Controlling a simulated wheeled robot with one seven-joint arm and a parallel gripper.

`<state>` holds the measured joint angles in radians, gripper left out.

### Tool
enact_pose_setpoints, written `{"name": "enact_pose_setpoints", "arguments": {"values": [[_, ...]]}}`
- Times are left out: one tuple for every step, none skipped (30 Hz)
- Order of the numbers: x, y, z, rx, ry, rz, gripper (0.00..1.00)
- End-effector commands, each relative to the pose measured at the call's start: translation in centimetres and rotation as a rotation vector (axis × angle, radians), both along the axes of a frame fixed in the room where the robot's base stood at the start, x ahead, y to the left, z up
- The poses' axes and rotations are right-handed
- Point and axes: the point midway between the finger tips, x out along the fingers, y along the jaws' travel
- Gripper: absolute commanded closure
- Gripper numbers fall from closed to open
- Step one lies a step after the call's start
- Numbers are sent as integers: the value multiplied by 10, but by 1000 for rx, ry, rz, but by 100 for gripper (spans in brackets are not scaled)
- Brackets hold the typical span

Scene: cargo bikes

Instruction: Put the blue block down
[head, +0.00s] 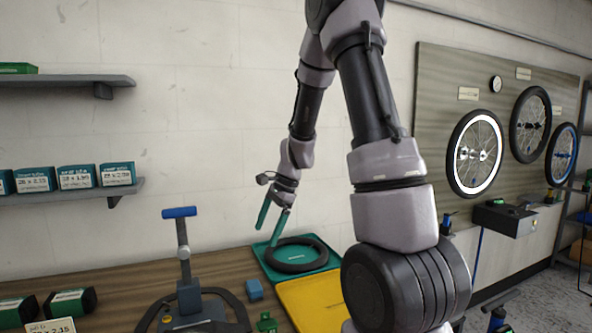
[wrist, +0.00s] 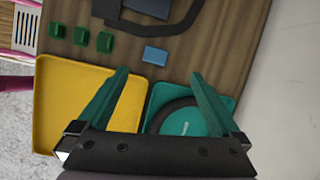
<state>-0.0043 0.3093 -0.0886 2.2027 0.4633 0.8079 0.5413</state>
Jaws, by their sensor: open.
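The blue block (head: 254,289) lies on the wooden workbench, left of the green tray. In the wrist view the blue block (wrist: 155,56) lies on bare wood beyond the fingertips, apart from them. My gripper (head: 275,212) is open and empty, raised above the green tray, with its green fingers spread. In the wrist view my gripper (wrist: 158,72) shows both fingers apart with nothing between them.
A green tray (head: 264,249) holds a black tire (head: 297,266). A yellow tray (head: 310,301) stands in front of it. A tool stand (head: 184,262) and several green blocks (wrist: 82,36) are nearby. Shelves with boxes (head: 76,178) hang on the left wall.

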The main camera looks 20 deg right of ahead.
Motion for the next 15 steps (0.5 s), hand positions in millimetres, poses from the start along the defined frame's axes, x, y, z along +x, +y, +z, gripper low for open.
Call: {"name": "enact_pose_setpoints", "arguments": {"values": [[-7, 1, 30, -12, -67, 56, 0], [-13, 1, 44, -22, -100, 92, 0], [-20, 2, 62, -37, -144, 141, 0], [-27, 2, 74, -49, -176, 177, 0], [-33, 2, 87, -62, -210, 213, 0], [-43, 2, 102, -82, -253, 260, 0], [-50, 1, 114, -97, -286, 295, 0], [-58, 1, 125, -114, -318, 329, 0], [-69, 1, 138, -138, -359, 375, 0], [-77, 0, 148, -157, -390, 409, 0], [-85, 0, 157, -177, -420, 443, 0], [-97, -1, 169, -206, -460, 487, 0], [-106, -2, 177, -228, -491, 520, 0], [-115, -2, 184, -252, -520, 552, 0], [-126, -4, 194, -284, -557, 594, 0]]}}
